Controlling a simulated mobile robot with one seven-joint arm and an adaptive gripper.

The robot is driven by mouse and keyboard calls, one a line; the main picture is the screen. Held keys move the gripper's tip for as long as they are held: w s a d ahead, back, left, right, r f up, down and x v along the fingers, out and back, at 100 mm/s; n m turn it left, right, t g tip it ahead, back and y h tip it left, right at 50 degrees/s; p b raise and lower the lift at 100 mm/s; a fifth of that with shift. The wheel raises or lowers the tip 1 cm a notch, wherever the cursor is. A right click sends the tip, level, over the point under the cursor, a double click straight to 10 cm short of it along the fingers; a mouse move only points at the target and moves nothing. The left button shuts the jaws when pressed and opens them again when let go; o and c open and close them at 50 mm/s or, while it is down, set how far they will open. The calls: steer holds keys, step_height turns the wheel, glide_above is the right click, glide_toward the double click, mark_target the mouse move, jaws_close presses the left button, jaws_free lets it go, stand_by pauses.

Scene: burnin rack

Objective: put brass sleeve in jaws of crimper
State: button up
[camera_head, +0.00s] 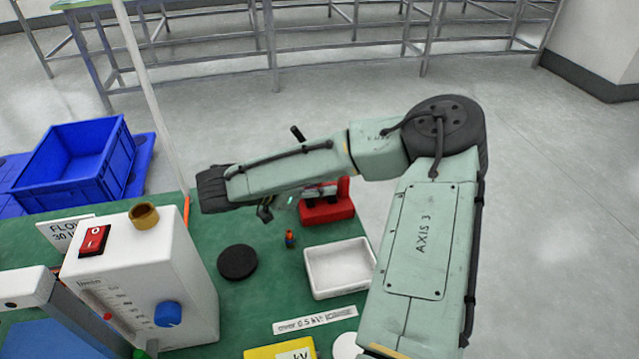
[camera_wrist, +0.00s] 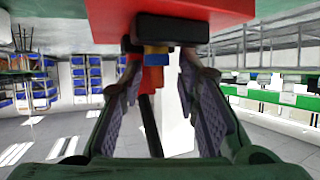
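A brass-coloured ring (camera_head: 143,216), which looks like the brass sleeve, sits on top of a white instrument box at the left. A red stand (camera_head: 328,208) with dark and grey parts, perhaps the crimper, stands at the back edge of the green table, partly behind my forearm. My gripper (camera_wrist: 160,72) is open and empty, its two fingers apart. Ahead of its fingertips in the wrist view are a large red body (camera_wrist: 250,12) with a black block, and a small blue and yellow piece (camera_wrist: 156,54). I cannot tell whether the fingers touch them. My forearm mostly hides the gripper in the head view.
The white box (camera_head: 180,270) has a red switch and blue knob. A black disc (camera_head: 238,262), a small red-and-blue item (camera_head: 290,238) and a white tray (camera_head: 312,284) lie on the green table (camera_head: 262,298). A blue crate (camera_head: 75,168) stands beyond it at left.

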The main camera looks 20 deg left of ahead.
steer(key=shift+r, duration=0.15)
steer(key=b+v, duration=0.2)
steer(key=v, duration=0.5)
steer(key=shift+s, duration=0.15)
steer(key=shift+a+r, duration=0.1)
steer(key=shift+a, duration=0.05)
